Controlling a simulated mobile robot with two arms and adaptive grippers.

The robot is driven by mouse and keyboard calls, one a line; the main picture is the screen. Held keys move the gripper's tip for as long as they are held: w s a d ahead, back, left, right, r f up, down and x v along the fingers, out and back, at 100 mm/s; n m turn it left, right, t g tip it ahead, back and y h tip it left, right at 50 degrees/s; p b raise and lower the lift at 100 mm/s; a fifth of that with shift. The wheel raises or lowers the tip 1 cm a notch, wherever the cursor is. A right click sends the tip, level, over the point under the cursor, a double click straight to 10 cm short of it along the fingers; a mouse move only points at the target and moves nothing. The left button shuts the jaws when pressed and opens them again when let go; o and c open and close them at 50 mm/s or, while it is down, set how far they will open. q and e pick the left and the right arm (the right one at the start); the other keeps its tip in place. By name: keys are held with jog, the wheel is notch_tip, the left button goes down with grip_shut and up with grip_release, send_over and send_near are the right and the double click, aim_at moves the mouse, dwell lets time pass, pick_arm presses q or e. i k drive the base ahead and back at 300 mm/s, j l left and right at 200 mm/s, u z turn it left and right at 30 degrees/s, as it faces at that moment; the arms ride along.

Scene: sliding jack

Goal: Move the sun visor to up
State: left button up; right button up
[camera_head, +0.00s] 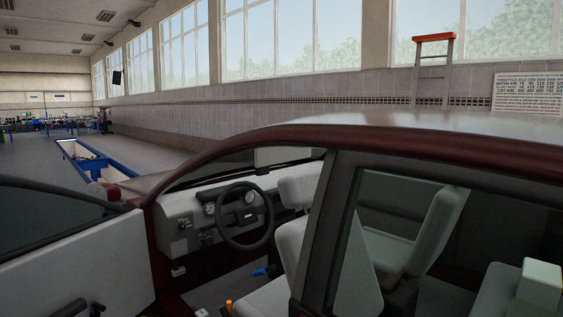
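A pale flat panel (283,157), which looks like the sun visor, hangs down from the roof's front edge inside a dark red car (330,136). It is small in the head view, and part of it is hidden by the roof frame and door pillar. Its exact tilt is hard to tell. Neither of my grippers shows in the head view, and nothing touches the panel.
The front door (75,255) stands open at left. A steering wheel (246,216) and pale front seat (290,240) are inside. The dark door pillar (330,235) stands right of the opening. A box (540,284) sits lower right. A ladder (432,75) is behind.

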aim_at(265, 157)
jog(key=i+j+z, duration=0.1)
jog(key=z, duration=0.3)
jog(key=i+j+z, duration=0.1)
jog(key=j+z, duration=0.15)
jog(key=z, duration=0.2)
jog(key=i+j+z, duration=0.1)
jog(key=z, duration=0.3)
jog(key=j+z, duration=0.3)
jog(key=z, duration=0.15)
